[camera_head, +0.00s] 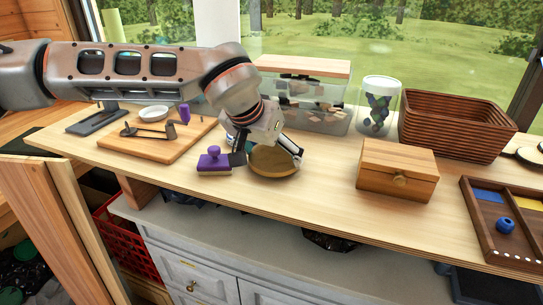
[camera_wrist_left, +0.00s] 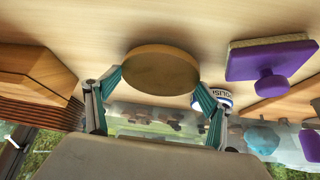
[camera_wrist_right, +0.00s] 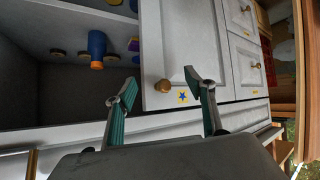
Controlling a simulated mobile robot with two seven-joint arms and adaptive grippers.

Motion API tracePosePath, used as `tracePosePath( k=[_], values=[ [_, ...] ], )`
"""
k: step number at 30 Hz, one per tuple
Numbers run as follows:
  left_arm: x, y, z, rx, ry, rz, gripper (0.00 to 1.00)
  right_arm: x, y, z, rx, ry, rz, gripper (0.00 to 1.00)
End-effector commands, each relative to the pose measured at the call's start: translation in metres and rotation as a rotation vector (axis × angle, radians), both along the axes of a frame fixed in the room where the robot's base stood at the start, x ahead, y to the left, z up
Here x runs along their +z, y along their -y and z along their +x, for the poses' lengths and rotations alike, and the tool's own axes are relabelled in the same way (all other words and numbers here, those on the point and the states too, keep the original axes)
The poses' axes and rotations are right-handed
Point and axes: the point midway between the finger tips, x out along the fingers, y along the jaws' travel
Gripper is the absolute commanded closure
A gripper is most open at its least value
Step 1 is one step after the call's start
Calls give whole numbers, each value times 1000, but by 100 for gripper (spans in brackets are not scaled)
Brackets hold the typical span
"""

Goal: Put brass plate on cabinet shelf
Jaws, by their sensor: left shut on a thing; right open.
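The brass plate (camera_head: 275,162) is a round, dull gold disc at the middle of the wooden counter in the head view. It also shows in the left wrist view (camera_wrist_left: 160,68). My left gripper (camera_head: 268,155) is shut on the plate, with one finger at each side of its rim. Whether the plate touches the counter is unclear. My right gripper (camera_wrist_right: 160,84) is open and empty in the right wrist view, in front of the grey cabinet. The cabinet door (camera_wrist_right: 180,50) has a round knob and a star sticker. Beside it is the open cabinet shelf (camera_wrist_right: 60,80).
A purple-handled brush (camera_head: 214,163) lies just left of the plate, with a polish tin (camera_wrist_left: 220,98) close by. A wooden box (camera_head: 398,172), wicker basket (camera_head: 455,125) and clear bin (camera_head: 305,105) stand around.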

Motion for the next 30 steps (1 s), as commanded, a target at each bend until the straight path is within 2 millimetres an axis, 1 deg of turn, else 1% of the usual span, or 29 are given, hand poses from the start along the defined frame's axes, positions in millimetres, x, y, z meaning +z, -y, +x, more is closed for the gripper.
tracePosePath(
  k=[2,9,13,14,15,16,26,30],
  values=[
    [-6,1,0,-2,2,-2,50,-2,0,-1,0,-3,-1,46],
    [-5,1,1,-1,4,-2,50,-4,1,-2,0,-8,-2,46],
    [-9,1,1,-1,4,-2,50,-6,1,-3,0,-9,-2,46],
    [-10,0,0,-1,2,-1,14,-6,1,-2,0,-9,-3,46],
    [-10,0,0,-1,2,-1,3,-5,1,-2,1,-8,-3,46],
    [-9,0,0,-1,1,-2,2,-5,1,-2,1,-8,-3,46],
    [-9,0,0,-1,1,-2,2,-2,1,0,0,-2,-1,46],
    [1,-1,-3,0,4,-2,2,0,1,0,0,0,-2,46]
  ],
)
